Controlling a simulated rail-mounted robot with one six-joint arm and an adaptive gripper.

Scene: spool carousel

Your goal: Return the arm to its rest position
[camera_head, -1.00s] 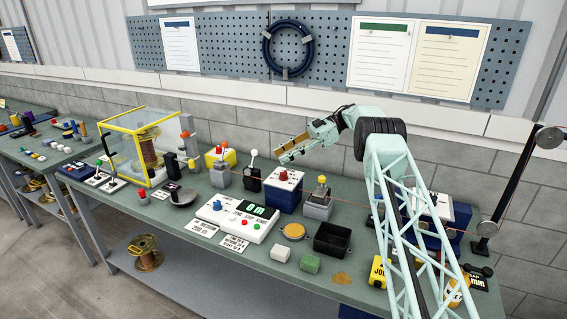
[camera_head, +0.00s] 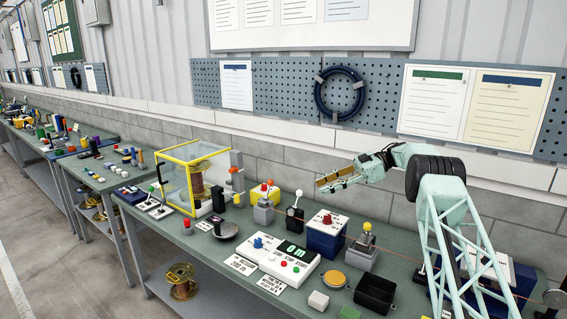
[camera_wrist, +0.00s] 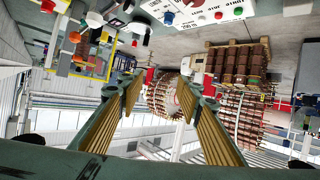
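My gripper (camera_head: 325,184) is raised above the back of the green bench (camera_head: 205,256), over the blue box with a red button (camera_head: 326,235). It points left and my arm comes in from the right. In the wrist view my gripper (camera_wrist: 160,90) shows two ribbed, brass-coloured finger pads set wide apart, with nothing between them. The fingers touch nothing on the bench.
A yellow-framed clear guard (camera_head: 190,175) encloses a copper spool at the left of the bench. A white control box (camera_head: 283,260), a black tray (camera_head: 374,293) and several levers stand below my gripper. A pegboard (camera_head: 284,90) hangs on the wall behind.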

